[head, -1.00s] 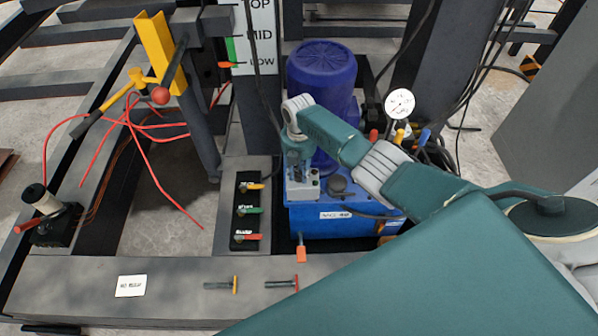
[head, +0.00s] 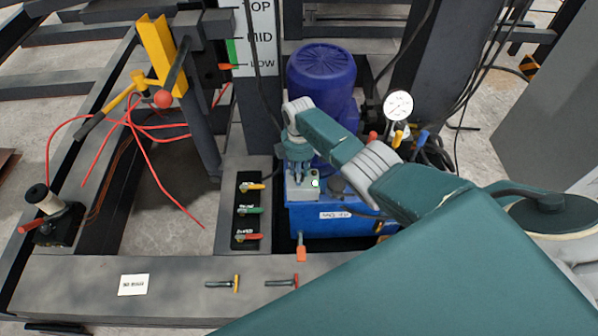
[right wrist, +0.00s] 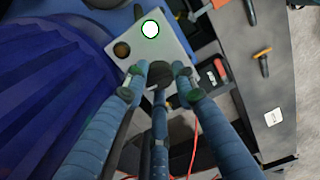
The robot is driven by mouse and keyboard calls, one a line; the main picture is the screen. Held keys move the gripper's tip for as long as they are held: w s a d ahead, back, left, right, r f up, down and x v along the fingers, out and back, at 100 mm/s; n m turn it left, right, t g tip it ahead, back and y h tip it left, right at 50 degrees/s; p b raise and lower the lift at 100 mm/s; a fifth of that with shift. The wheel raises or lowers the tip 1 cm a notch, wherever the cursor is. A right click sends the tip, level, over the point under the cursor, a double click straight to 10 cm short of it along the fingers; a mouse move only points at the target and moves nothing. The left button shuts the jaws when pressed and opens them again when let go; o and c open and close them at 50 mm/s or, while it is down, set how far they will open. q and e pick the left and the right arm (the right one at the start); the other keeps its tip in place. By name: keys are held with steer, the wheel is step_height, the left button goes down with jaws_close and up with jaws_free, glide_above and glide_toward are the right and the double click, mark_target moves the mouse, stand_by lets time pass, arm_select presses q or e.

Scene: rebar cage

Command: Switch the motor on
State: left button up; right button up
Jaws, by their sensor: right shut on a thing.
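The blue ribbed motor (head: 321,75) stands upright on the blue tank; its ribs also show in the right wrist view (right wrist: 45,85). A small grey switch box (head: 303,191) sits at its foot, and the box shows in the right wrist view (right wrist: 135,44). A round lamp (right wrist: 150,29) on the box glows white with a green rim. Beside it is a dark brown round part (right wrist: 122,49). My right gripper (head: 298,180) is shut on a dark knob (right wrist: 162,71) at the box's edge; the fingers partly hide it. My left gripper is out of view.
The blue tank (head: 335,220) carries the box. A pressure gauge (head: 399,104) and hoses stand to its right. A valve panel (head: 248,211) with coloured levers is to its left. Two loose handles lie on the front beam (head: 180,290). Red cables (head: 150,160) lie at left.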

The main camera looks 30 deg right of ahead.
steer(key=m, duration=0.4)
steer(key=shift+r+p, duration=0.1)
steer(key=shift+p, duration=0.2)
steer(key=shift+w+m, duration=0.1)
steer(key=shift+m, duration=1.8)
steer(key=o, duration=1.2)
steer(key=shift+c, duration=0.2)
step_height(320, 180, up, 12)
